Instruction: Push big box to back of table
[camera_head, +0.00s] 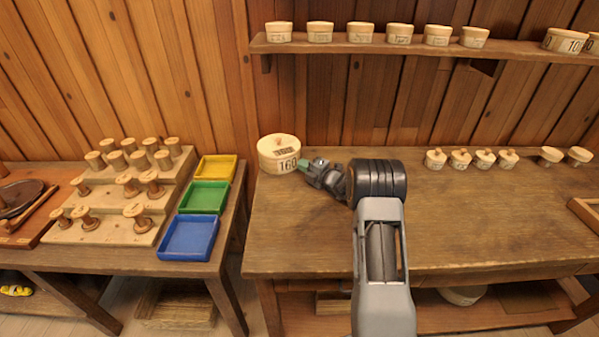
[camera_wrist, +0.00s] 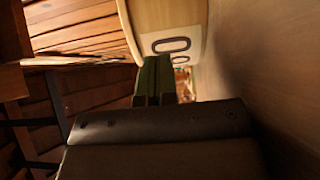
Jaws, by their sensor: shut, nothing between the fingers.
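The big box (camera_head: 279,153) is a round pale wooden box with a lid and knob, marked 160. It stands upright at the back left corner of the right-hand table (camera_head: 310,225). My gripper (camera_head: 308,167) is shut, with its greenish fingertips at the box's right front side. They look to be touching it or very close. In the wrist view the shut fingers (camera_wrist: 153,82) point at the pale box wall (camera_wrist: 168,22), where part of its number shows. The wrist view is turned on its side, and the exact contact point is hidden.
A plank wall (camera_head: 340,100) stands behind the table. A shelf (camera_head: 400,47) above holds a row of round boxes. Several small lidded boxes (camera_head: 484,158) stand at the back right. Left, across a gap, a second table holds blue (camera_head: 189,238), green and yellow trays beside stepped spools.

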